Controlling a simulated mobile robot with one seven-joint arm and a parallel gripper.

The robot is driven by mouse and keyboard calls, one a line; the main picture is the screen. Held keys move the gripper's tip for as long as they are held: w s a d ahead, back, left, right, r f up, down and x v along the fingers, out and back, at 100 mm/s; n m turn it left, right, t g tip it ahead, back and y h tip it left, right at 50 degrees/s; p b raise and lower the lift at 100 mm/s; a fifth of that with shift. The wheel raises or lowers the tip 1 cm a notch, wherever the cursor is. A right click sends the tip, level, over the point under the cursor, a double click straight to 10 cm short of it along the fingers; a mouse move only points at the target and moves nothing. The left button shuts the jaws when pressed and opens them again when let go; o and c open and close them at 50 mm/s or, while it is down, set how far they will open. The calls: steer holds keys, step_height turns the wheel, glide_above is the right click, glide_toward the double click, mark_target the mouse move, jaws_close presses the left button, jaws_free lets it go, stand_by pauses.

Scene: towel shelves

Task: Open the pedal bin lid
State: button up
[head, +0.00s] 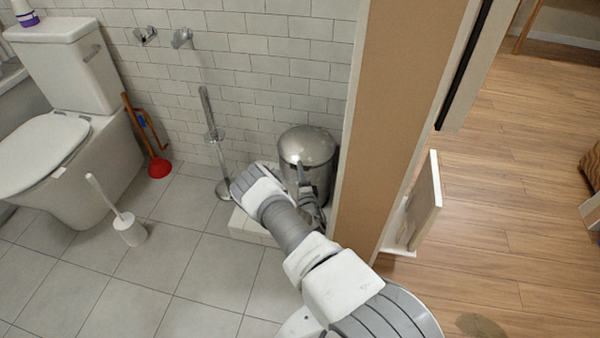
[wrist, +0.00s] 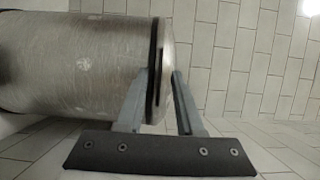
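The pedal bin (head: 322,178) is a shiny metal cylinder standing by the tiled wall, beside the wooden wall end. Its domed lid (head: 306,143) looks closed in the head view. In the wrist view the bin body (wrist: 75,65) lies sideways, with a dark rim between it and the lid (wrist: 167,65). My gripper (wrist: 161,75) is open at the lid's edge, one finger on the body side of the rim and the other past the lid's top. I cannot tell whether the fingers touch it. In the head view my gripper (head: 304,180) is partly hidden by my arm.
A low white block (head: 245,226) sits in front of the bin. A metal stand (head: 212,135) is left of it. Farther left are a red plunger (head: 159,167), a toilet brush (head: 129,230) and a toilet (head: 85,165). The wooden wall end (head: 385,110) is close on the right.

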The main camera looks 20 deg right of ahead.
jaws_close()
stand_by(1.3)
